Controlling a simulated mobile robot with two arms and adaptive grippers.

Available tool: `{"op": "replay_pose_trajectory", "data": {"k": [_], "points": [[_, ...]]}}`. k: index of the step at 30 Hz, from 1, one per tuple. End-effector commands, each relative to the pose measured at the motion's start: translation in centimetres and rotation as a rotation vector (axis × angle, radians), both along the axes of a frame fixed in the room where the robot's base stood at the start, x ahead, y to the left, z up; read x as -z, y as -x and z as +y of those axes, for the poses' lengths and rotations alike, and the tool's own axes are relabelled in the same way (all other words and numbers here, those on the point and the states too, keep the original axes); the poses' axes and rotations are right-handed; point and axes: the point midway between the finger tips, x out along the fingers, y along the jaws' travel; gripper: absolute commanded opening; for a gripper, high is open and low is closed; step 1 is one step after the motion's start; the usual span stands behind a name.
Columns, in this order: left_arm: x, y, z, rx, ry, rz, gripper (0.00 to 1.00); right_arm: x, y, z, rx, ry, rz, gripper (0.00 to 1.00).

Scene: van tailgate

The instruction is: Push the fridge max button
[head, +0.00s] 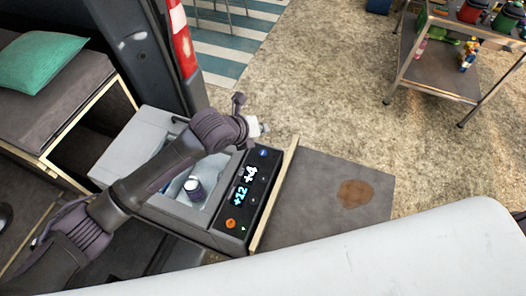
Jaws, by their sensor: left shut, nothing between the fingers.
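The fridge (218,239) is a light grey box with its lid open. A can or jar (194,188) is inside. Its dark control panel (262,182) shows +12 and +4. A blue button (263,153) is at the panel's far end and an orange button (230,223) at its near end. The labels are too small to read, so I cannot tell which is max. My left gripper (265,129) is shut and empty, just beyond the blue button in the picture and apparently above the panel. My left arm crosses over the open fridge. My right gripper is not in view.
A wooden edge strip (273,196) runs beside the panel, with a grey board (320,190) with a brown stain to its right. A red-and-white post (181,38) stands behind the fridge. A metal cart (436,75) is at the upper right. The carpet between is clear.

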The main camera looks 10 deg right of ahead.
Motion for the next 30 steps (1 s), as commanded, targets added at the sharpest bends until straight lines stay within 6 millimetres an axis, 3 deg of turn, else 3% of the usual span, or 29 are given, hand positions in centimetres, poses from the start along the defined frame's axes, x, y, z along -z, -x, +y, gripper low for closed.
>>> {"op": "replay_pose_trajectory", "data": {"k": [16, 30], "points": [[0.9, -0.1, 0.0, 0.006, -0.003, -0.005, 0.00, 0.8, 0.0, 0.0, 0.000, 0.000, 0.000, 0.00], [7.1, 0.0, 0.0, 0.004, -0.003, -0.005, 0.00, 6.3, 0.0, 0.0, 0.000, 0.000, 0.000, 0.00]]}}
